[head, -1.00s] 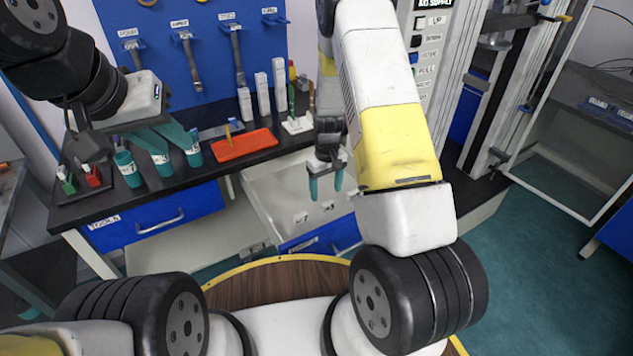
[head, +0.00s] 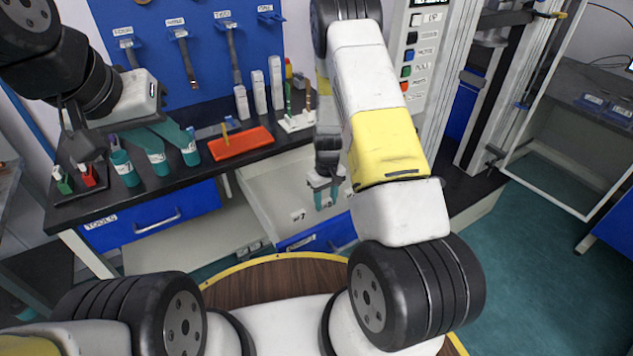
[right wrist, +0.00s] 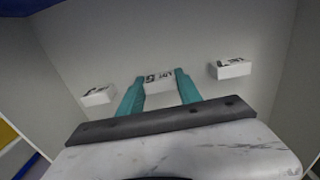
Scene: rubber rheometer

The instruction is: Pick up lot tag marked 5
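My right gripper (head: 326,192) points down into the open drawer (head: 262,203) in the head view. In the right wrist view its teal fingers (right wrist: 158,88) are apart, one on each side of a white tag (right wrist: 160,80) whose turned print seems to read LOT 5. I see no firm grip on the tag. Two other white tags lie in the drawer, one to the left (right wrist: 98,95) and one to the right (right wrist: 230,68).
An orange tray (head: 240,145) and teal cups (head: 124,168) stand on the black bench. A small rack with green and red items (head: 75,185) is at its left end. The drawer walls stand close around my right gripper.

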